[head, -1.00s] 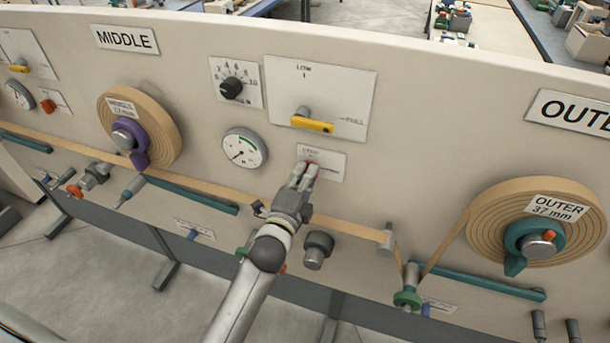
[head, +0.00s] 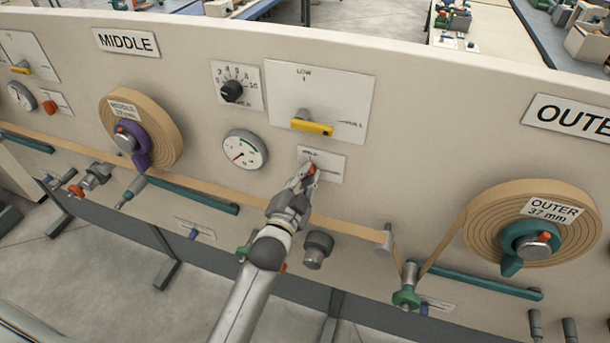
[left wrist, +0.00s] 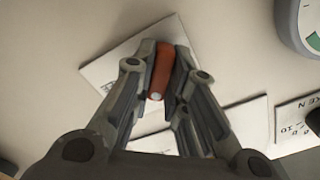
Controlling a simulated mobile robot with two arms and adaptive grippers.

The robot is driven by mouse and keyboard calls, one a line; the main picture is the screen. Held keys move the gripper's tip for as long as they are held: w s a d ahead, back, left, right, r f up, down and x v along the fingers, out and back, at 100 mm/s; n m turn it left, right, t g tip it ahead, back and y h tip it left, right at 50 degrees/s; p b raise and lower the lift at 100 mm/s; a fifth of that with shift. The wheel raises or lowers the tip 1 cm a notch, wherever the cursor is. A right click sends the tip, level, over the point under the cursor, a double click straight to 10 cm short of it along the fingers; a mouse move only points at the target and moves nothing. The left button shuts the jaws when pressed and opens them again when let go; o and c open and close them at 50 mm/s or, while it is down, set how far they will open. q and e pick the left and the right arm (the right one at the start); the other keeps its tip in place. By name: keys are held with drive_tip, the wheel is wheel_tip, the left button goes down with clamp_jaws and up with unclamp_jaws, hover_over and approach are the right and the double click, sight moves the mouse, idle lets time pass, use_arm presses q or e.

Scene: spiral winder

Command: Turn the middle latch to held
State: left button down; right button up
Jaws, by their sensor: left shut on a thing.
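The latch (head: 311,170) is a small red-orange lever on a white plate (head: 331,166) below the yellow-handled panel, to the right of the round gauge. In the left wrist view the red latch (left wrist: 161,72) stands between the two fingers. My left gripper (head: 306,172) is shut on the latch, and its fingers hide part of it and of the plate's lettering. The lettering on the plate is too blurred to read. My right gripper is in neither view.
A yellow handle (head: 312,127) sits on the panel just above. A gauge (head: 244,150) and a black knob (head: 232,91) are to the left. A dark round knob (head: 318,249) and the tan strip (head: 345,229) lie below. The OUTER roll (head: 490,235) is at right.

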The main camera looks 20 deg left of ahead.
use_arm(q)
drive_tip(key=shift+f+n+p, duration=0.1)
drive_tip(key=shift+n+p, duration=0.55)
drive_tip(key=shift+n, duration=3.25)
drive_tip(key=c, duration=1.4)
unclamp_jaws()
drive_tip(key=shift+c, duration=0.2)
drive_tip(key=s, duration=1.2)
drive_tip(key=shift+a, duration=0.15)
